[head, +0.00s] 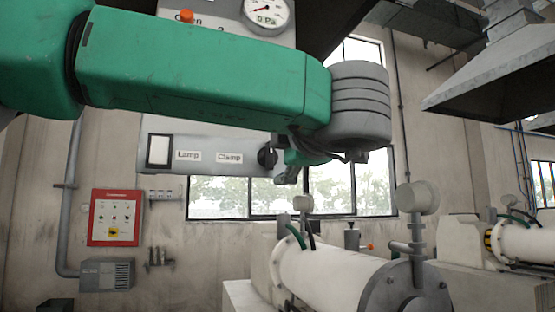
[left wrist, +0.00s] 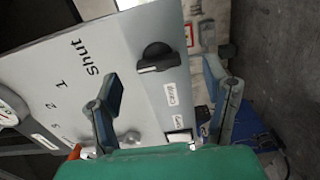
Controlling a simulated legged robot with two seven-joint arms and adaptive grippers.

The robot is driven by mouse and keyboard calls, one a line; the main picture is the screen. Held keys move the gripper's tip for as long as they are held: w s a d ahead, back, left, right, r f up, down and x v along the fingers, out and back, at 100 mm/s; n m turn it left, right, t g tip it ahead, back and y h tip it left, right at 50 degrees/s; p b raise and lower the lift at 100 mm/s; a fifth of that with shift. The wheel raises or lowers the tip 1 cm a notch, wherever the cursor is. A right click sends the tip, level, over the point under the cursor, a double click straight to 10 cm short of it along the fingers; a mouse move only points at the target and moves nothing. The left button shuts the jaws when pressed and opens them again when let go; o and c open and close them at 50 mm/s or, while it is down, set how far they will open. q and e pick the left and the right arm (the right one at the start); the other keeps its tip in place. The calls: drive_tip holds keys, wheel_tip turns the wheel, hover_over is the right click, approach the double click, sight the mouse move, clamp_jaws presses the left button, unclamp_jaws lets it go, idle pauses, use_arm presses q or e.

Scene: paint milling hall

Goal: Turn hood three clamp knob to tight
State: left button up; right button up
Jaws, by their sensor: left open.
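The black clamp knob (head: 267,157) sits at the right end of a grey panel (head: 200,135), beside the label "Clamp" (head: 229,157). In the left wrist view the knob (left wrist: 157,58) shows a ridged grip bar, lying roughly across the picture. My left gripper (head: 300,168) is just right of the knob in the head view, partly hidden by my green arm. In the left wrist view the gripper (left wrist: 165,82) is open, with one finger on each side of the knob in the picture. No contact shows. My right gripper is in neither view.
The panel also has a lamp switch (head: 159,150), a pressure gauge (head: 266,14) and an orange handle (head: 187,15) by a scale marked "Shut" (left wrist: 90,57). A white mill cylinder (head: 330,270) stands below.

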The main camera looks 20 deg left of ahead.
use_arm(q)
drive_tip(key=v, duration=0.7)
drive_tip(key=shift+d, duration=0.2)
drive_tip(key=shift+f, duration=0.1)
